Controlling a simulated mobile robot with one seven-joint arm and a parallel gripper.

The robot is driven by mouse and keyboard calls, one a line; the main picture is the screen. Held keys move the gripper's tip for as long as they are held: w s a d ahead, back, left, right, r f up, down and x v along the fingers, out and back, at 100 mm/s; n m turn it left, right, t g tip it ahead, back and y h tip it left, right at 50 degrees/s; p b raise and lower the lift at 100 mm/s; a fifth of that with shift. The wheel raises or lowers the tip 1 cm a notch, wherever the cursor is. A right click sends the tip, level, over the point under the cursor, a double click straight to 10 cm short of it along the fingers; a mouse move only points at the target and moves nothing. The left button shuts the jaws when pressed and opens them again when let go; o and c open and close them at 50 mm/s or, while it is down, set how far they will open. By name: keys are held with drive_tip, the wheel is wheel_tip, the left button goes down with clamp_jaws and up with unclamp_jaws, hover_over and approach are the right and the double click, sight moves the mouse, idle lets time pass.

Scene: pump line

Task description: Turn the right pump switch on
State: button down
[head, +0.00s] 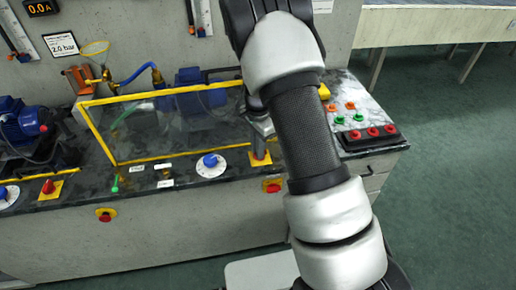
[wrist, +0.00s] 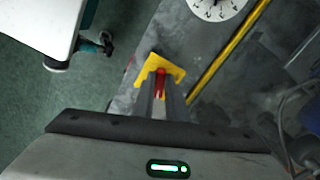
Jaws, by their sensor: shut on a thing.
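The right pump switch is a red knob (wrist: 160,86) on a yellow plate (wrist: 160,68); the plate also shows in the head view (head: 261,159) near the bench's front edge. My gripper (wrist: 161,96) is over the knob from above, with its two fingers shut on either side of it. In the head view my gripper (head: 259,148) stands upright on the switch and hides most of the knob. The fingers cover part of the knob, so its exact angle is hard to read.
A yellow-framed clear guard (head: 150,130) stands just left of my gripper. A dial with a blue knob (head: 210,162) is to the left, a similar left switch (head: 48,188) further off. Red and green buttons (head: 356,134) lie right, behind my arm. Emergency stops (head: 272,186) sit on the bench front.

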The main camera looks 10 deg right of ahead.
drive_tip(key=c, duration=1.8)
unclamp_jaws()
drive_tip(key=shift+o, duration=0.2)
drive_tip(key=shift+r, duration=0.1)
wheel_tip(320, 180, up, 17)
drive_tip(key=p, duration=0.1)
drive_tip(key=shift+r+p, duration=0.2)
drive_tip(key=shift+p, duration=0.15)
